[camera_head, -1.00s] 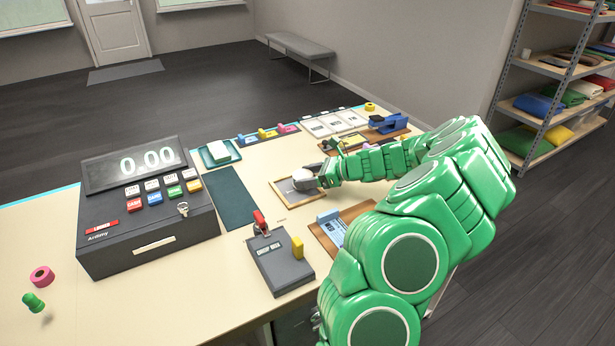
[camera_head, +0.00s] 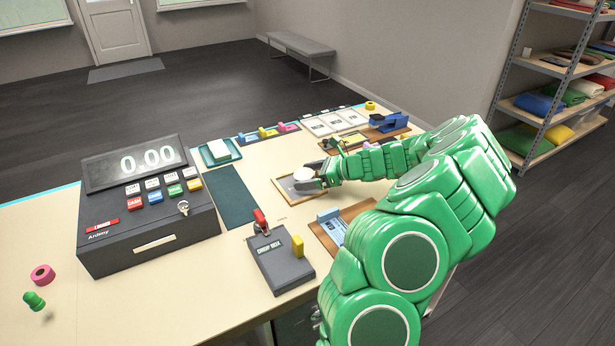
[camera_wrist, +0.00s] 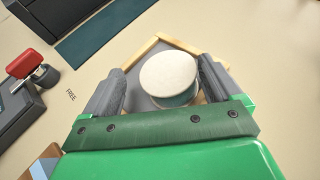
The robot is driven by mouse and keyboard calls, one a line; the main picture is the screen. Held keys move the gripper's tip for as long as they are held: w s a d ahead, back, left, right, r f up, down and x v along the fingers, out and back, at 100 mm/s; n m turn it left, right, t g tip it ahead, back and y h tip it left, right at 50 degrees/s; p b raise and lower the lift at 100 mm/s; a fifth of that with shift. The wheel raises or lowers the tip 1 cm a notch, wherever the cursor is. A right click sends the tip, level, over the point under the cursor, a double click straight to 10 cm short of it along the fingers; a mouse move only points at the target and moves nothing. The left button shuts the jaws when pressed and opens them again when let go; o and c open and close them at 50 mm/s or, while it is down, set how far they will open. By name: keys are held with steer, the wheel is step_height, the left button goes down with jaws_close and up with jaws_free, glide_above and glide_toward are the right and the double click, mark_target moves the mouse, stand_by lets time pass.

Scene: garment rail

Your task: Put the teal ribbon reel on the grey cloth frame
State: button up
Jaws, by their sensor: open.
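In the head view the reel (camera_head: 305,174) shows as a white disc at my gripper (camera_head: 316,174). My gripper is open around it. The grey cloth frame (camera_head: 291,190) lies under the reel, with a wooden rim and grey inside; its grey surface (camera_wrist: 138,98) also shows in the wrist view. The reel's underside is hidden.
The cash register (camera_head: 146,215) stands at the left. A grey device with a red knob (camera_head: 281,262) stands in front of the frame. A dark green mat (camera_head: 232,197) lies left of the frame. A wooden board with a blue item (camera_head: 330,217) lies close to my arm.

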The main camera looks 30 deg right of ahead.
steer(key=v, duration=1.2)
